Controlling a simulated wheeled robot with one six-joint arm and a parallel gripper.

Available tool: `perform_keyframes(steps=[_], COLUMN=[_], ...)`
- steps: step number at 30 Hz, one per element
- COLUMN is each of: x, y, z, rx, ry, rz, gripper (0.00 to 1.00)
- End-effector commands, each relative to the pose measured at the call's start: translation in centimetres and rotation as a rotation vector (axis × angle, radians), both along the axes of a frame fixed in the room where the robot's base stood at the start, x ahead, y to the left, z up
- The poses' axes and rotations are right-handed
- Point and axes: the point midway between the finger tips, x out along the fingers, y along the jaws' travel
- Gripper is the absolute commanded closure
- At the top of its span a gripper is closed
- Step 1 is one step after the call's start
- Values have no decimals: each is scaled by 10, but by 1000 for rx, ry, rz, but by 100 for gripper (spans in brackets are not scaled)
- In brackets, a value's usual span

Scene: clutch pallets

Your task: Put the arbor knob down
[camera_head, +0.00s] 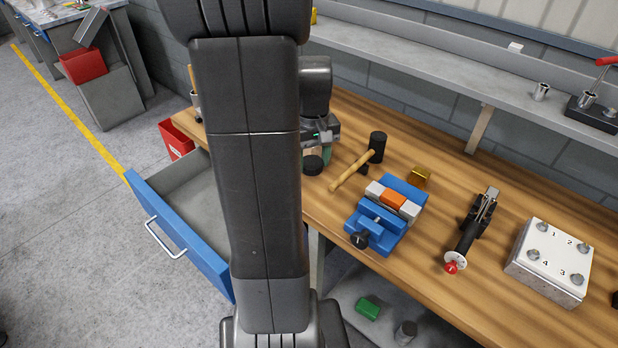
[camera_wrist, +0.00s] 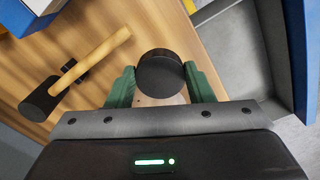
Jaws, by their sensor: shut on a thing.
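The arbor knob is a round black knob (camera_wrist: 161,74) held between the green fingers of my gripper (camera_wrist: 160,86) in the wrist view. In the head view the black knob (camera_head: 313,165) shows just right of my arm, below my gripper (camera_head: 322,150). My gripper is shut on it. The knob is over the wooden workbench (camera_head: 440,175), near its front edge. I cannot tell whether its underside touches the wood. Part of the gripper is hidden behind my arm in the head view.
A mallet (camera_head: 360,162) lies right of the knob, with a blue vise (camera_head: 385,215) beyond it. A black tool with a red knob (camera_head: 470,235) and a numbered block (camera_head: 550,258) stand farther right. An open blue drawer (camera_head: 180,235) juts out left of my arm.

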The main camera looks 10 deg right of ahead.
Motion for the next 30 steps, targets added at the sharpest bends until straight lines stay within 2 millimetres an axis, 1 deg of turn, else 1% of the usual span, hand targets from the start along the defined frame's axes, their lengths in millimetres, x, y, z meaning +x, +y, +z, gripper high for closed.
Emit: perform_keyframes(steps=[1, 3, 6, 11, 15, 18, 27, 30], x=[-2, -1, -1, -1, -1, -1, 0, 0], y=[0, 0, 0, 0, 0, 0, 0, 0], z=[-11, -25, -40, -54, -73, -83, -85, -89], rx=[2, 1, 1, 0, 1, 0, 1, 1], ry=[8, 7, 6, 4, 5, 4, 1, 2], rz=[0, 0, 0, 0, 0, 0, 0, 0], gripper=[75, 75, 75, 75, 75, 75, 75, 75])
